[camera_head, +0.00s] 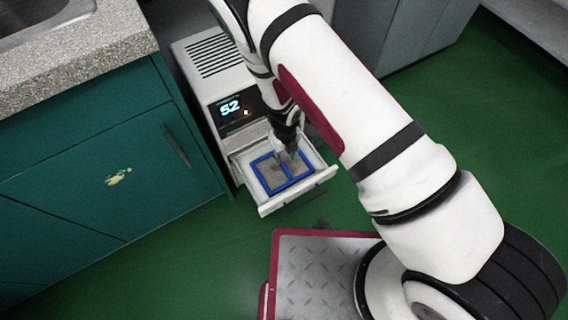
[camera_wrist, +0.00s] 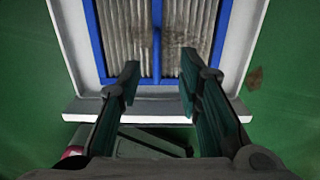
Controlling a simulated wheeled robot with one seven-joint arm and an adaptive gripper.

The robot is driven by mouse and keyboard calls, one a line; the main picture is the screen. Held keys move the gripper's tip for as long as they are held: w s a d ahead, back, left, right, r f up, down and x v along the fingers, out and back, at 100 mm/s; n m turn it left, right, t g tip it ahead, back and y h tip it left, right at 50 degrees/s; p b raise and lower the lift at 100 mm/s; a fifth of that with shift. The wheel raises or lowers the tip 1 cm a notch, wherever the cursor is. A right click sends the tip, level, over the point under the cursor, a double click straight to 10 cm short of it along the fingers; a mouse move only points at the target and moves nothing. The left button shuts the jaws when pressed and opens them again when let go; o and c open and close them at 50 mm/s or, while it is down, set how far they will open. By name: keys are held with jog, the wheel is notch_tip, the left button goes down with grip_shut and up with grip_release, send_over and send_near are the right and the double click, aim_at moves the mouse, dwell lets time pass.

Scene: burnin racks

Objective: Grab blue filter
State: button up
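The blue filter (camera_head: 271,184) has a blue frame with a centre bar and grey-brown pleated material. It lies in the open white drawer (camera_head: 266,209) of a white machine. In the wrist view the filter (camera_wrist: 157,40) fills the drawer at the top, and the drawer's front edge (camera_wrist: 158,116) runs below it. My gripper (camera_head: 291,152) is over the filter in the head view. In the wrist view my gripper (camera_wrist: 158,75) is open, with one finger on each side of the centre bar and nothing between them. I cannot tell whether the fingertips touch the filter.
The white machine (camera_head: 213,75) has a lit display and vents. A teal cabinet (camera_head: 100,165) with a speckled counter (camera_head: 85,60) stands at its left. Grey cabinets (camera_head: 405,35) stand behind my arm.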

aim_at(282, 163)
jog(key=f+b, duration=0.1)
jog(key=f, duration=0.1)
jog(key=f+b, duration=0.1)
jog(key=f, duration=0.1)
jog(key=f+b, duration=0.1)
jog(key=f, duration=0.1)
jog(key=shift+w+a+f, duration=0.15)
jog(key=shift+w+a, duration=0.15)
jog(key=shift+a, duration=0.1)
grip_shut()
